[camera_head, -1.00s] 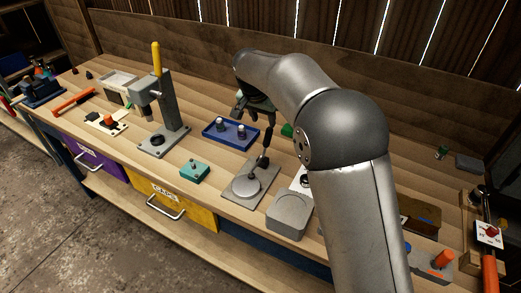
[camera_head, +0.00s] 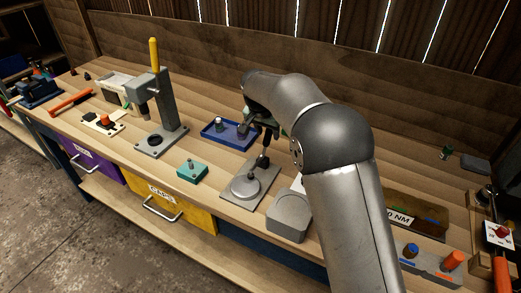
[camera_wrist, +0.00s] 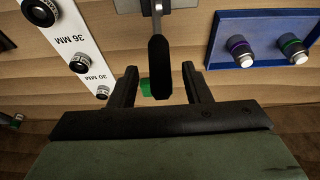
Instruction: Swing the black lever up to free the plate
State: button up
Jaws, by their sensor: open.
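The black lever (camera_wrist: 160,65) stands between the two spread fingers of my open gripper (camera_wrist: 160,78) in the wrist view, with gaps visible on both sides. In the head view the lever (camera_head: 264,150) rises from a clamp on the grey plate (camera_head: 262,193), and my gripper (camera_head: 258,125) is at its upper end. A round grey disc (camera_head: 244,187) lies on the plate in front of the clamp. The lever's top is partly hidden by my gripper in the head view.
A blue tray (camera_head: 211,139) with small pegs sits behind the plate. A grey block (camera_head: 289,215) stands right of the plate and a teal box (camera_head: 192,171) left. A grey press (camera_head: 167,110) stands further left. A white strip with sockets (camera_wrist: 85,45) shows in the wrist view.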

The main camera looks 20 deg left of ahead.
jog(key=c, duration=0.8)
jog(key=shift+o, duration=0.2)
jog(key=shift+w, duration=0.1)
jog(key=shift+w+d+f, duration=0.15)
jog(key=shift+w+f, duration=0.45)
jog(key=shift+w, duration=0.05)
jog(key=shift+w+d+f, duration=0.1)
jog(key=shift+w+f, duration=0.5)
jog(key=shift+f, duration=0.15)
